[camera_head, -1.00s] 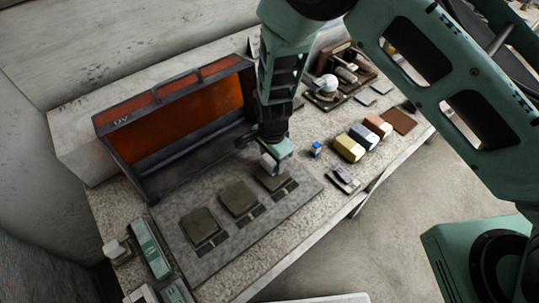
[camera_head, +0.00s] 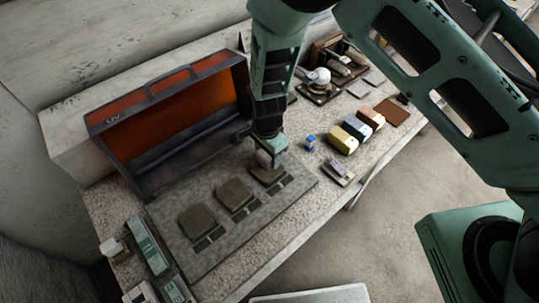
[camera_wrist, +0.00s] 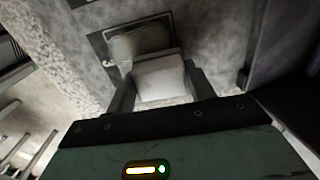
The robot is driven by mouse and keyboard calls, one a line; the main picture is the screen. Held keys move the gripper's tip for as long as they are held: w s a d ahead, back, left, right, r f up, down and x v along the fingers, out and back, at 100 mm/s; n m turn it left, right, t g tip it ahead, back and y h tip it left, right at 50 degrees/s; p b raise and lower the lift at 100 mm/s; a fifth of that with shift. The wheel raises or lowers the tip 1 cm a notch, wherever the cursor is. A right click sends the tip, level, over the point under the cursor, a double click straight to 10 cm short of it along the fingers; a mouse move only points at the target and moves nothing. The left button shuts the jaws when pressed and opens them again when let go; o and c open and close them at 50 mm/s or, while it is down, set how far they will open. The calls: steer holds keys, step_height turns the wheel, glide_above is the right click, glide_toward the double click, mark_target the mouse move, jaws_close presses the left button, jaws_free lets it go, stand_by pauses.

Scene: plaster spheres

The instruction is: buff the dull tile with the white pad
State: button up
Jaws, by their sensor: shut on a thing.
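Three square olive-grey tiles lie in a row on a grey board (camera_head: 185,258): a left tile (camera_head: 197,222), a middle tile (camera_head: 234,195) and a right tile (camera_head: 269,176). I cannot tell from the head view which is dullest. My gripper (camera_head: 266,157) is over the right tile, shut on the white pad. The pad (camera_wrist: 160,78) shows between both fingers in the wrist view. The tile (camera_wrist: 140,40) beyond it is partly hidden by the pad and has a pale sheen. The pad is at the tile's surface or very close; contact is unclear.
An orange-windowed UV hood (camera_head: 175,110) stands close behind the tiles. Yellow, blue-grey and orange-brown blocks (camera_head: 343,141), a small blue cube (camera_head: 310,141) and a tool rack (camera_head: 338,62) are to the right. A green-and-white device (camera_head: 148,247) lies at left.

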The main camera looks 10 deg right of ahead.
steer(key=shift+w+a, duration=0.5)
steer(key=shift+w, duration=0.25)
steer(key=shift+s+d, duration=0.1)
steer(key=shift+s+d, duration=0.45)
steer(key=shift+s, duration=0.2)
steer(key=shift+s+d+f, duration=0.15)
steer(key=shift+s+d, duration=0.4)
steer(key=shift+s, duration=0.3)
steer(key=shift+w+a+r+p, duration=0.55)
steer(key=shift+w+r+p, duration=0.15)
steer(key=shift+w+r, duration=0.1)
